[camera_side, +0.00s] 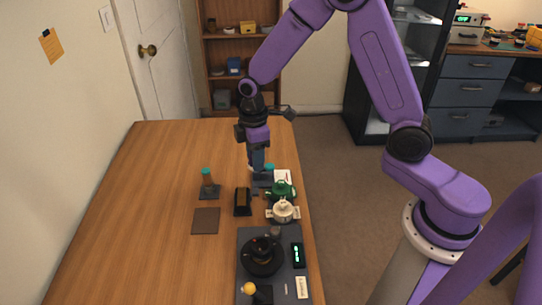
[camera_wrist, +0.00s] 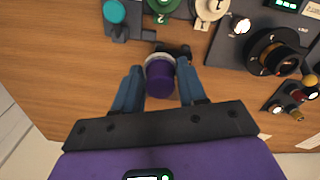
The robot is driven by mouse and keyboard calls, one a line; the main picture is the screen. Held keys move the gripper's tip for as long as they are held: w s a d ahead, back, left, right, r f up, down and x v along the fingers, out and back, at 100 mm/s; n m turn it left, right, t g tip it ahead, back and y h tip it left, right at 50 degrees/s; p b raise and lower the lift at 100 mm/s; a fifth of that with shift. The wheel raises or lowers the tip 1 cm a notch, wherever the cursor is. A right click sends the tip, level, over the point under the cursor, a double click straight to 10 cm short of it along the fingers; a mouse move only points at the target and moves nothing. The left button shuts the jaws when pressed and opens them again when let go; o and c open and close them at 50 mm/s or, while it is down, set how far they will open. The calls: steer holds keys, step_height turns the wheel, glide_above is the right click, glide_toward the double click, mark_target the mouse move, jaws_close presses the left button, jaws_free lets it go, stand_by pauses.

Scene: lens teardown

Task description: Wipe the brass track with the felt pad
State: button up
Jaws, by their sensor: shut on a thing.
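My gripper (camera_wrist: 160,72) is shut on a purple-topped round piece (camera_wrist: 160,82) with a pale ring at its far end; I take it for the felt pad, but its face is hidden. In the side view my gripper (camera_side: 259,176) points down near the table's right edge, beyond the green part. I cannot tell whether the piece touches anything below. A black round lens part (camera_side: 262,257) lies on a dark mat (camera_side: 246,236) nearer the camera; it also shows at right in the wrist view (camera_wrist: 273,52). I cannot pick out the brass track for sure.
A green part (camera_side: 284,190) and a white part (camera_side: 283,212) stand just nearer than my gripper. A black block (camera_side: 243,202), a brown square mat (camera_side: 206,221) and a teal-topped bottle (camera_side: 207,179) are to the left. The table's left side is clear.

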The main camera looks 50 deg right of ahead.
mark_target(242, 206)
steer(key=shift+w+a+f, duration=0.35)
steer(key=shift+w+f, duration=0.2)
steer(key=shift+f, duration=0.7)
steer(key=shift+w+a+f, duration=0.4)
steer(key=shift+w+f, duration=0.1)
steer(key=shift+f, duration=0.8)
steer(key=shift+w+a+f, duration=0.35)
steer(key=shift+w+f, duration=0.2)
steer(key=shift+f, duration=0.7)
steer(key=shift+s+a+f, duration=0.1)
steer(key=shift+a+f, duration=0.1)
steer(key=shift+f, duration=0.05)
steer(key=shift+c, duration=0.4)
steer(key=shift+s+a+f, duration=0.1)
steer(key=shift+s+a, duration=2.2)
steer(key=shift+s, duration=0.05)
steer(key=shift+w+d, duration=2.45)
steer(key=shift+w, duration=0.1)
steer(key=shift+r, duration=4.05)
steer(key=shift+d, duration=0.1)
